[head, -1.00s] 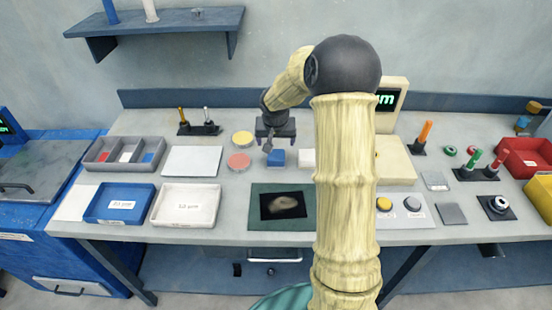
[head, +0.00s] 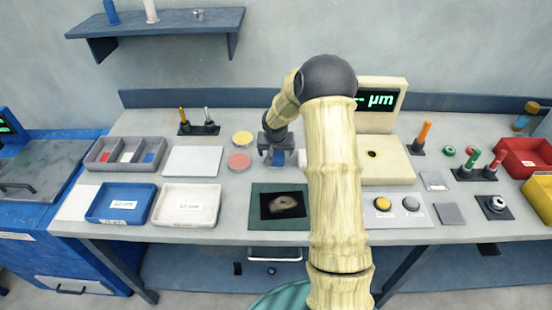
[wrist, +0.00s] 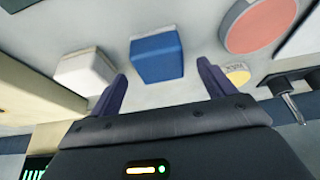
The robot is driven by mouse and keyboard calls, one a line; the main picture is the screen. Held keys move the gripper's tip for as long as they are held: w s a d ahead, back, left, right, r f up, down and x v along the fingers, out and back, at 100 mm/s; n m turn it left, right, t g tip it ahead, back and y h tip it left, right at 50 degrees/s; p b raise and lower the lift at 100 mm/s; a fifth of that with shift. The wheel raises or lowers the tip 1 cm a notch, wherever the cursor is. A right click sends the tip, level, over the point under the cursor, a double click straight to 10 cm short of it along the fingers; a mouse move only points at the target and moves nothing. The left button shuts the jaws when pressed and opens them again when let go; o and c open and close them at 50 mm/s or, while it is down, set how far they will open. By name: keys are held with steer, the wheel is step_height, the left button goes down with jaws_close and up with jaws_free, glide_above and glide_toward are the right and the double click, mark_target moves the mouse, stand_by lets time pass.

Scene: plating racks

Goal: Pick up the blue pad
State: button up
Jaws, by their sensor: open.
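The blue pad (wrist: 157,57) is a small blue block with a lighter top, standing on the bench. In the wrist view it lies ahead of and between the two fingers of my gripper (wrist: 162,84), which are spread apart with nothing held. In the head view my gripper (head: 277,153) is directly over the blue pad (head: 277,160) and covers most of it. Whether the fingers are level with the pad's sides cannot be told.
A white block (wrist: 87,72) sits close beside the pad. A pink disc (wrist: 258,24) and a yellow disc (wrist: 237,74) lie on the other side. A cream device with a display (head: 382,105) stands to the right. A dark green mat (head: 261,227) lies in front.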

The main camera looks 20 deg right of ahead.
mark_target(276, 155)
steer(key=shift+p+x, duration=0.3)
steer(key=shift+x, duration=1.6)
steer(key=shift+s, duration=0.1)
steer(key=c, duration=1.1)
steer(key=shift+r, duration=0.15)
step_height(276, 155, up, 10)
steer(key=shift+f+b, duration=0.1)
steer(key=shift+b, duration=0.3)
